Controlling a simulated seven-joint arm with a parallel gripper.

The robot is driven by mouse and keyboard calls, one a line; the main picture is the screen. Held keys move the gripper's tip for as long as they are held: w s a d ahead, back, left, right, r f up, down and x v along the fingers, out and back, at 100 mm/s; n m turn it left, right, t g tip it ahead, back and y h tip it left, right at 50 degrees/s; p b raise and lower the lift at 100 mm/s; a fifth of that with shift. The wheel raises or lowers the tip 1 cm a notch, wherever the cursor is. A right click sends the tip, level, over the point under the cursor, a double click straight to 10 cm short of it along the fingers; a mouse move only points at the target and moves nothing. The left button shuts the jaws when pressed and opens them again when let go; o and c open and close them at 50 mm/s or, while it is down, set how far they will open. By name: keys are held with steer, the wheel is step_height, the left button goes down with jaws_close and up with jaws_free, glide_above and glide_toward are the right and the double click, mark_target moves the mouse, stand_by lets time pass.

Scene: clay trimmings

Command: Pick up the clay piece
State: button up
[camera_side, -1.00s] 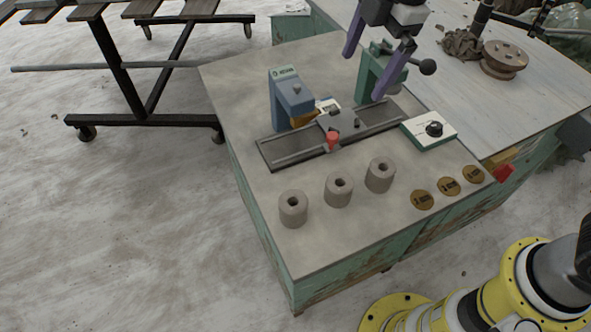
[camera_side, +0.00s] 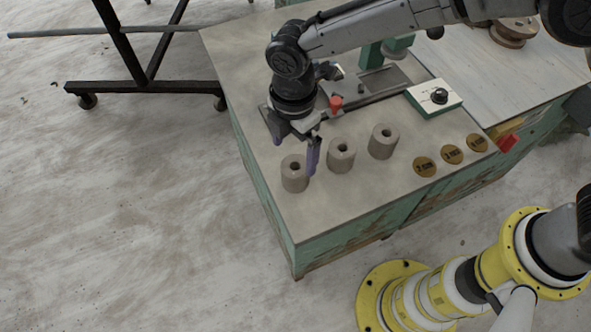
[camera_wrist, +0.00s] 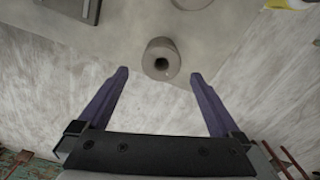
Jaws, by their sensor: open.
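Three grey clay cylinders with a hole in the top stand in a row on the table: the left one (camera_side: 294,180), the middle one (camera_side: 341,160) and the right one (camera_side: 382,147). My gripper (camera_side: 296,156) is open, with purple fingers, above and close to the left cylinder. In the wrist view the left cylinder (camera_wrist: 161,60) lies just beyond the fingertips of my gripper (camera_wrist: 159,75), near the centre line between them. Nothing is between the fingers. Another cylinder (camera_wrist: 192,3) is cut off at the top edge.
Several things share the table (camera_side: 325,217): a rail fixture partly hidden by my arm, a red knob (camera_side: 335,103), a white control box with a dial (camera_side: 434,98), and three brown discs (camera_side: 452,154). Bare tabletop lies in front of the cylinders.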

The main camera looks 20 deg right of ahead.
mark_target(295, 167)
steer(key=shift+d+f, duration=0.15)
steer(key=shift+f, duration=2.8)
steer(key=shift+c, duration=0.3)
steer(key=c, duration=1.4)
steer(key=shift+r, duration=0.1)
steer(key=shift+c, duration=0.6)
steer(key=shift+r, duration=0.1)
